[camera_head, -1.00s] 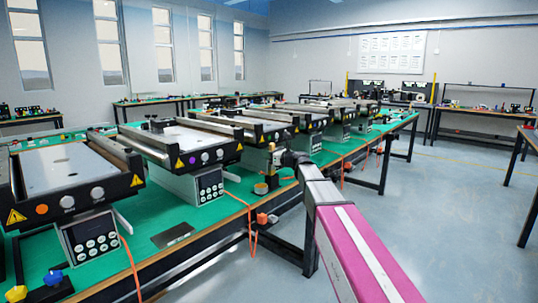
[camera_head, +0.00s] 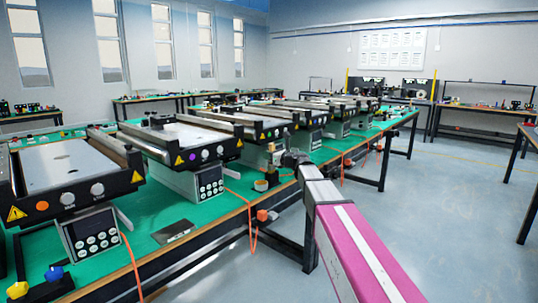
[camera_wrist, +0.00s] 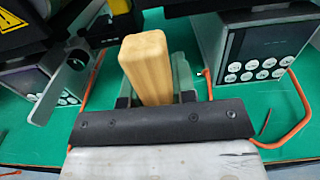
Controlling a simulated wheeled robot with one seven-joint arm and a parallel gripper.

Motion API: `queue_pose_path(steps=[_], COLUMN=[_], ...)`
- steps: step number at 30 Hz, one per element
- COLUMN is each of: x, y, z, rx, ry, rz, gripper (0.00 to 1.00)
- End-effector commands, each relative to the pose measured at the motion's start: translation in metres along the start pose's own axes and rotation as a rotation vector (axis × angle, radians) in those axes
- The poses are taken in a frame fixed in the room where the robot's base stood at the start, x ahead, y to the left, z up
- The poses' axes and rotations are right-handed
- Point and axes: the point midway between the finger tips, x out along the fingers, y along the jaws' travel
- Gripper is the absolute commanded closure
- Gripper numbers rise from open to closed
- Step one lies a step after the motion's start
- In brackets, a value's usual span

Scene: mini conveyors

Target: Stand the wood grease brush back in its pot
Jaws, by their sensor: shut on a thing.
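The wood grease brush shows its pale, square-sided wooden handle (camera_wrist: 147,62) in the wrist view, standing up between the fingers. My gripper (camera_wrist: 155,92) is shut on this handle. In the head view my gripper (camera_head: 277,160) is small, over the front edge of the green bench, with the tan handle (camera_head: 271,147) rising above it. The bristle end cannot be made out. A small round orange-brown cup (camera_head: 261,185), which looks like the pot, stands on the bench just below and left of the gripper. The wrist view does not show the pot.
Several mini conveyors (camera_head: 190,135) line the green bench (camera_head: 130,247), with keypad control boxes (camera_head: 210,182) at their front. An orange cable and plug (camera_head: 262,215) hang at the bench's front edge. Open floor lies right of the bench.

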Motion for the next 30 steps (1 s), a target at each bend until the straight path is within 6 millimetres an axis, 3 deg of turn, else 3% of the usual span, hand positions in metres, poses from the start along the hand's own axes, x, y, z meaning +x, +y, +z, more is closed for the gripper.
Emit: queue_pose_path(steps=[30], x=[0.0], y=[0.0], z=[-0.017], rx=[0.0], ry=[0.0], rz=[0.0], gripper=[0.99])
